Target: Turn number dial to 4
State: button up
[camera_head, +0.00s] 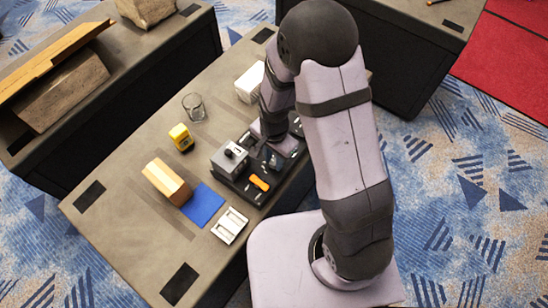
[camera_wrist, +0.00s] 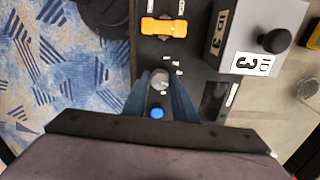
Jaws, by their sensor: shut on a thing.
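A black panel (camera_head: 227,183) lies on the table and carries several controls. In the wrist view, my gripper (camera_wrist: 160,78) points down at the panel, with its two blue-grey fingers on either side of a small round grey knob (camera_wrist: 160,80). The fingers are shut on this knob, which looks like the dial. Small white marks sit on the panel beside it, too small to read, so its setting cannot be told. In the head view, my arm hides most of the gripper and the knob.
A blue button (camera_wrist: 157,112) sits close to the knob, between the fingers. An orange handle (camera_wrist: 164,27) and a grey box with a black knob (camera_wrist: 262,40), labelled 3, are nearby. A yellow object (camera_head: 181,137), a glass (camera_head: 194,107) and a wooden block (camera_head: 166,181) stand on the table.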

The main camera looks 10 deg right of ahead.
aim_at(274, 162)
jog(key=o, duration=1)
jog(key=shift+o, duration=0.2)
jog(key=shift+r, duration=0.15)
jog(key=shift+r+b, duration=0.45)
jog(key=shift+r, duration=3.1)
